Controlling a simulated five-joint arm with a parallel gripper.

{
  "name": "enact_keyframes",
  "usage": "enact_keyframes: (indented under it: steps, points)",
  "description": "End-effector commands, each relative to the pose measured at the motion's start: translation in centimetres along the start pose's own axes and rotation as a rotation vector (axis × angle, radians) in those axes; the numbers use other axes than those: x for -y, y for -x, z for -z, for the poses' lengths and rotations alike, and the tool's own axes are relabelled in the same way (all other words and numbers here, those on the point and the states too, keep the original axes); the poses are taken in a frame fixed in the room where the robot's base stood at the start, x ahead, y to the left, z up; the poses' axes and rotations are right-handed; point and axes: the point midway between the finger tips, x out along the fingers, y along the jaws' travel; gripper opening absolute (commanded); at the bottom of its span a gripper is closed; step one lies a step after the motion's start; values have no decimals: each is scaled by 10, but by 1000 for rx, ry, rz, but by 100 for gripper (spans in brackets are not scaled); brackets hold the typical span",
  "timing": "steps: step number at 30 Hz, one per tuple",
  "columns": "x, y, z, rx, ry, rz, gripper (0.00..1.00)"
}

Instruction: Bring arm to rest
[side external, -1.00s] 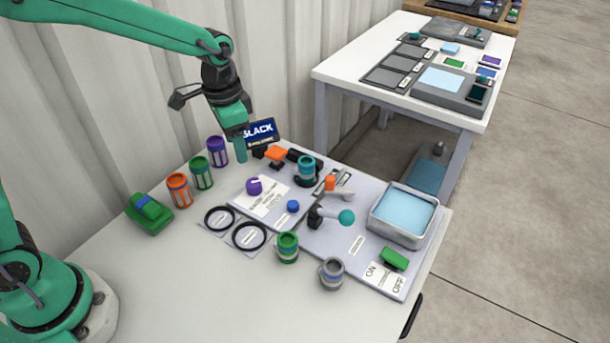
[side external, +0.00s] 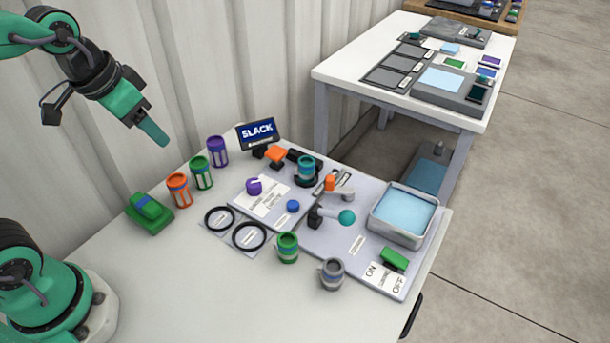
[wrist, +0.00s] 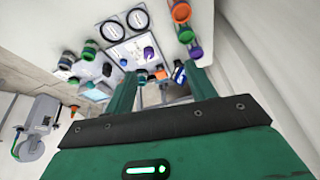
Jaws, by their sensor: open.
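My gripper (side external: 153,128) is in the air at the upper left of the side external view, above and behind the row of cans and clear of the table. Its two green fingers also show in the wrist view (wrist: 162,92), spread apart with nothing between them. Its arm folds back toward my base at the left edge of the side external view.
Orange (side external: 179,190), green (side external: 202,172) and purple (side external: 217,151) cans stand below my gripper, beside a green block-like device (side external: 149,213). A sign (side external: 258,134), a tray (side external: 399,238) and two black rings stand farther right. The front left table is bare.

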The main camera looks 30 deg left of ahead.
Motion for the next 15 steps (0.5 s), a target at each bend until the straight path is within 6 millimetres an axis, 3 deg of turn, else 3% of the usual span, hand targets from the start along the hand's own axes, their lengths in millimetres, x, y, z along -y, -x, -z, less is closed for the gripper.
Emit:
enact_keyframes:
  steps: [7,15]
  points:
    - [4,16,-32,-76,87,16,55]
    - [5,21,-48,-112,132,23,55]
